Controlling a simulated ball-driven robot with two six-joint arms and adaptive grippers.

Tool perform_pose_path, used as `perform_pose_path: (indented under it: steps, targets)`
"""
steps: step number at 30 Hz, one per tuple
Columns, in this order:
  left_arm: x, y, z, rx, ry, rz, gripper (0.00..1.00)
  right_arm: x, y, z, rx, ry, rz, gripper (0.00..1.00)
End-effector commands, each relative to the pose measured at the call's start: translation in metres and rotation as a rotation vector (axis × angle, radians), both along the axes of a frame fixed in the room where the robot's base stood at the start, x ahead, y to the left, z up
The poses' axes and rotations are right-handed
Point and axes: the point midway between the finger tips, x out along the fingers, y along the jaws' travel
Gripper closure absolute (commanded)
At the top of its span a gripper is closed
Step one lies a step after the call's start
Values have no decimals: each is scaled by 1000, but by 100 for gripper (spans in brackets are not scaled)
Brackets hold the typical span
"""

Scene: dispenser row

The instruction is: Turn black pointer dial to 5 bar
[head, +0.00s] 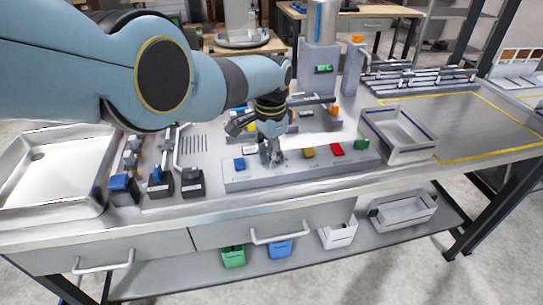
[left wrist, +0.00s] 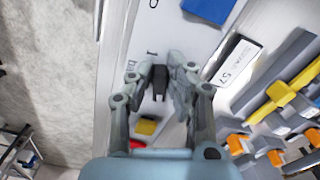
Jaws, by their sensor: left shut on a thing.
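The black pointer dial (left wrist: 160,82) shows as a dark piece between my fingers in the left wrist view. Its scale is mostly covered; a few printed marks and what looks like "bar" show beside it, and I cannot read where it points. My left gripper (left wrist: 161,74) is shut on the dial, with one finger on each side. In the head view my left gripper (head: 270,154) reaches down onto the grey panel (head: 240,181), between its blue and yellow pieces, and hides the dial. My right gripper is not in view.
The panel also bears a blue piece (head: 239,164), a yellow piece (head: 309,152), a red piece (head: 337,148) and a green piece (head: 361,144). A white label (left wrist: 236,58) is close to my fingers. An open tray (head: 399,134) stands right of the panel.

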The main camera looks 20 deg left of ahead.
Motion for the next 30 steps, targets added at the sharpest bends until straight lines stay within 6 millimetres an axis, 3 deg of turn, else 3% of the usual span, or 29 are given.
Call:
perform_pose_path:
  steps: [19,20,24,30]
  targets:
    - [1,0,0,-1,-1,-54,100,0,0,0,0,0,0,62]
    - [1,0,0,-1,-1,-54,84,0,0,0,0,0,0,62]
    - [1,0,0,-1,-1,-54,65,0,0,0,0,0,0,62]
    - [1,0,0,-1,-1,-54,62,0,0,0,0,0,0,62]
